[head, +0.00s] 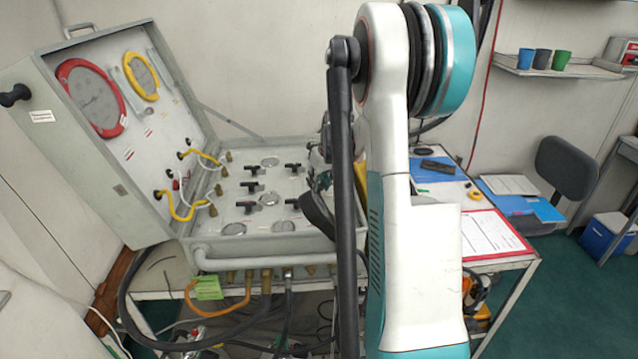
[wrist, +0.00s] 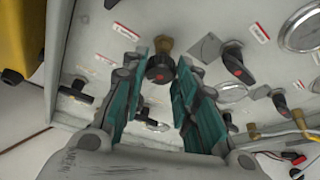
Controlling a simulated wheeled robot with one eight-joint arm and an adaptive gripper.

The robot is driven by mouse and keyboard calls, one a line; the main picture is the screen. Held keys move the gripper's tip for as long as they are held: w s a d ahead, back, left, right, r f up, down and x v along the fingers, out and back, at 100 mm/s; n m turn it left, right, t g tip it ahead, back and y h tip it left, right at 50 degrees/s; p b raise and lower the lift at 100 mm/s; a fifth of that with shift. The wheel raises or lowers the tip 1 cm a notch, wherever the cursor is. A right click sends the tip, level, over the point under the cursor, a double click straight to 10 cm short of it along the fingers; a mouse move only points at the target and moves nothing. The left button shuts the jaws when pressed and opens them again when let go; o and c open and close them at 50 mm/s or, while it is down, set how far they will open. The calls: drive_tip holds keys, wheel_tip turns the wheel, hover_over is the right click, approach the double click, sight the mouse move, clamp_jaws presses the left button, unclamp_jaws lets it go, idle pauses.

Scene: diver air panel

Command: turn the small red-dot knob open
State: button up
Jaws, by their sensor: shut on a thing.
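The small red-dot knob (wrist: 160,70) is a short black round knob with a red dot on its face, on a brass stem on the light grey panel (wrist: 110,50). My gripper (wrist: 162,80) has its two teal-padded fingers on either side of the knob and is shut on it near the fingertips. In the head view my own arm hides the knob and most of my gripper. The grey case's panel (head: 228,190) lies open in the head view.
Other black handles stand close by, one with a red mark (wrist: 236,68) to the right and one (wrist: 75,92) to the left. A round gauge (wrist: 302,28) sits upper right. The yellow-rimmed gauge (head: 142,76) is in the raised lid. Hoses hang below the case.

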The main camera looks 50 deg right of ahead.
drive_tip(key=shift+n, duration=0.4)
drive_tip(key=o, duration=1)
drive_tip(key=v, duration=1.2)
drive_tip(key=shift+d, duration=0.2)
